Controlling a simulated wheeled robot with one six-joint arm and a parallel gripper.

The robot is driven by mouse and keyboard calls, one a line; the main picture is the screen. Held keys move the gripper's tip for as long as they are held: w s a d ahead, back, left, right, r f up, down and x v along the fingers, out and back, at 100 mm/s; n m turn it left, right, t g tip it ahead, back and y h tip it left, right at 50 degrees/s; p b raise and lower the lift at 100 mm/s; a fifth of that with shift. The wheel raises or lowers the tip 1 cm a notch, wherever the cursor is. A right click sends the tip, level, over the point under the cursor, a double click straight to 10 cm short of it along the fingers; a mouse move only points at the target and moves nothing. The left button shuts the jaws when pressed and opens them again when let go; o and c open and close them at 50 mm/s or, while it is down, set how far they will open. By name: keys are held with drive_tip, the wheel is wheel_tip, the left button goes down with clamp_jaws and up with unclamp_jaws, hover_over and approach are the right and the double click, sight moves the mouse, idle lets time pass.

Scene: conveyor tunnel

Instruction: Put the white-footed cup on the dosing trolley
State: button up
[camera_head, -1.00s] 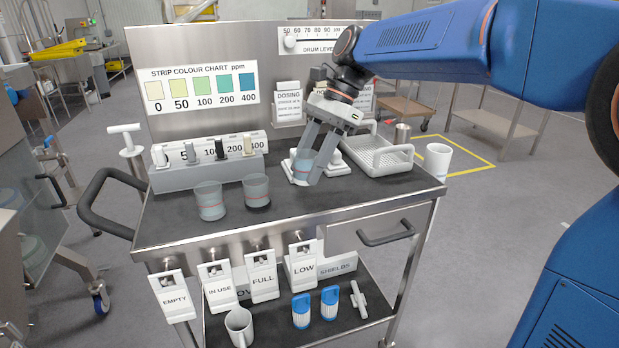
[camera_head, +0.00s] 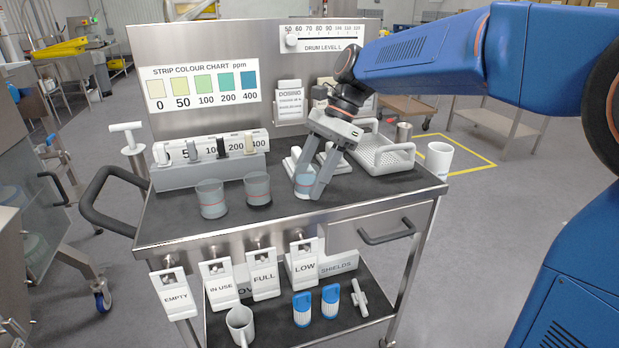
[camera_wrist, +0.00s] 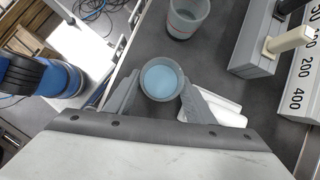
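My gripper (camera_head: 307,188) is shut on a translucent cup (camera_head: 303,183) with a pale foot, low over the front middle of the dosing trolley's dark top (camera_head: 350,199). I cannot tell whether its foot touches the top. In the wrist view the cup (camera_wrist: 162,80) sits between both fingers, its inside pale blue. To the left stand two similar cups with red bands: one with a greyish foot (camera_head: 210,199) and one with a dark foot (camera_head: 257,189).
Behind the gripper are white pieces (camera_head: 293,163) on the top. The front right top is clear.

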drive_tip(key=shift+r, duration=0.1)
drive_tip(key=v, duration=1.2)
drive_tip(key=s+d+f+n+t+h, duration=0.5)
drive_tip(key=s+d+f+n+t, duration=0.3)
drive_tip(key=s+d+f, duration=1.3)
drive_tip(key=s+f+n, duration=0.1)
drive_tip(key=s+n, duration=0.2)
drive_tip(key=s, duration=0.1)
drive_tip(key=shift+d+n, duration=0.3)
drive_tip(key=shift+d, duration=0.05)
